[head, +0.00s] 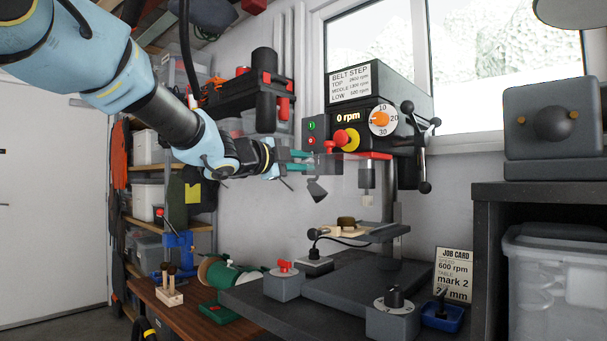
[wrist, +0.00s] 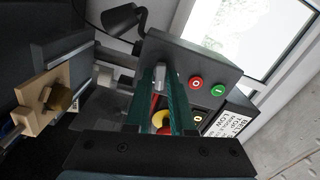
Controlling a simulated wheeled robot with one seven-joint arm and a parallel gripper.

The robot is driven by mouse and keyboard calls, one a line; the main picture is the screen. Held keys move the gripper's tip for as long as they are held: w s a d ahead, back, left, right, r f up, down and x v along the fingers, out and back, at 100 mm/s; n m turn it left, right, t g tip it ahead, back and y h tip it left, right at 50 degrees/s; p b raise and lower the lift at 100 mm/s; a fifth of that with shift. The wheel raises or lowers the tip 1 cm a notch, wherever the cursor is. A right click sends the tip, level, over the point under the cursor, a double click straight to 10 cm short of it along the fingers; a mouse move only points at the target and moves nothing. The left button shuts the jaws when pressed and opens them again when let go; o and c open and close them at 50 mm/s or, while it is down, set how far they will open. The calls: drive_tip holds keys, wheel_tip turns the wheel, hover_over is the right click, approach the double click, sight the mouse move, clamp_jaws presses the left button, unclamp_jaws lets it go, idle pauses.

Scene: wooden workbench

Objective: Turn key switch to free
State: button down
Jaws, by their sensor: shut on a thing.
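The key switch (wrist: 160,76) shows as a small grey-silver piece on the dark switch panel (wrist: 180,58), in line with the red and green buttons. In the head view it is hidden by my fingertips. My gripper (head: 304,160) reaches the panel from the left. In the wrist view its two teal fingers (wrist: 160,85) are shut on the key switch, one on each side. The key's angle and any position marks cannot be read.
The red-and-yellow stop button (head: 345,139) is close to the right of my fingers. Red (wrist: 196,83) and green (wrist: 219,90) buttons are beside the key. A lamp (head: 317,189) hangs just below. The drill table (head: 375,235) holds a wooden piece.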

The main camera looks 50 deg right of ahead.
drive_tip(key=shift+f+m+b, duration=0.15)
drive_tip(key=shift+m+b, duration=0.7)
drive_tip(key=shift+m, duration=0.45)
drive_tip(key=c, duration=0.9)
unclamp_jaws()
drive_tip(key=a, duration=0.3)
drive_tip(key=a+b, duration=0.1)
drive_tip(key=a, duration=0.3)
drive_tip(key=a+b, duration=0.1)
drive_tip(key=a, duration=0.2)
drive_tip(key=shift+w+a, duration=0.3)
drive_tip(key=shift+a, duration=0.1)
